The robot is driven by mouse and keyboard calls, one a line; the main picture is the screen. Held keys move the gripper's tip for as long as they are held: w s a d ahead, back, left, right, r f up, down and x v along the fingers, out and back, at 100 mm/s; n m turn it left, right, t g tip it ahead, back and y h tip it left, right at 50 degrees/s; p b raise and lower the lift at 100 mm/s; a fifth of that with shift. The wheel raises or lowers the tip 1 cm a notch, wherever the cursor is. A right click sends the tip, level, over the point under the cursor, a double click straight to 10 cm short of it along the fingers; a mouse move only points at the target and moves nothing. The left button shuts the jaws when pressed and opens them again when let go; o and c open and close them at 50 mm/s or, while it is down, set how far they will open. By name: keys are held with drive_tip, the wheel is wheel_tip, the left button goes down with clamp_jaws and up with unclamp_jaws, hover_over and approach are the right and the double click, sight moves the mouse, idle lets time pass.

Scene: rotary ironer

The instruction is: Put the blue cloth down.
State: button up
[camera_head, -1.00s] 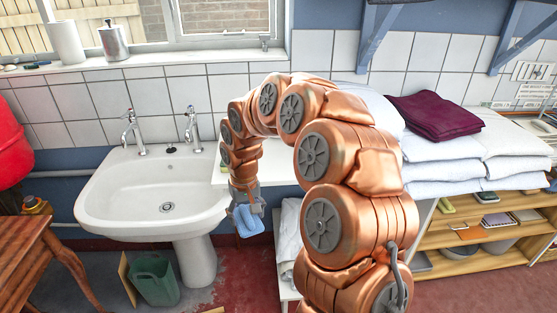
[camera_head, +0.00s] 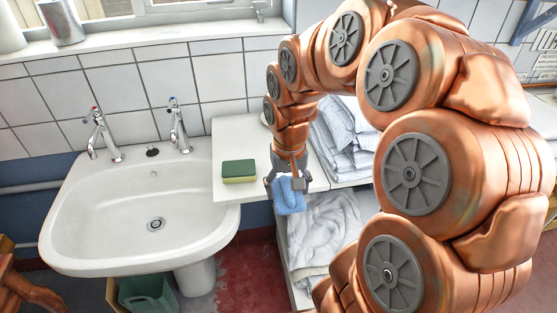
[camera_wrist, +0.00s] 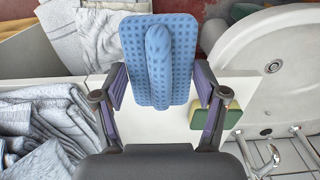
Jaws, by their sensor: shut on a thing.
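The blue cloth (camera_head: 289,195) hangs from my gripper (camera_head: 287,178) in the head view, at the front edge of the white counter (camera_head: 235,143) right of the sink. In the wrist view the cloth (camera_wrist: 160,60) is dotted, with a raised fold along its middle, and sits between the two fingers of my gripper (camera_wrist: 158,88). My gripper is shut on it. I cannot tell whether the cloth touches the counter.
A green and yellow sponge (camera_head: 239,171) lies on the counter left of my gripper. The white sink (camera_head: 140,215) with two taps is further left. Folded towels (camera_head: 345,140) lie to the right, and more white cloth (camera_head: 322,235) is on a lower shelf. Some counter is bare.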

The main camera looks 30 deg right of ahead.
drive_tip(key=w+d+p, duration=0.1)
drive_tip(key=w+d, duration=0.1)
drive_tip(key=w, duration=0.2)
drive_tip(key=w+d+f+p, duration=0.1)
drive_tip(key=w+d, duration=0.2)
drive_tip(key=w, duration=0.1)
drive_tip(key=w+d+p, duration=0.2)
drive_tip(key=w+d, duration=0.1)
drive_tip(key=w, duration=0.1)
drive_tip(key=shift+w+d+f, duration=0.25)
drive_tip(key=shift+w, duration=0.15)
drive_tip(key=shift+f+p, duration=0.95)
drive_tip(key=shift+f, duration=0.8)
drive_tip(key=shift+f+b, duration=0.25)
drive_tip(key=shift+b, duration=0.05)
drive_tip(key=o, duration=1.1)
drive_tip(key=shift+r, duration=0.1)
drive_tip(key=shift+o, duration=0.2)
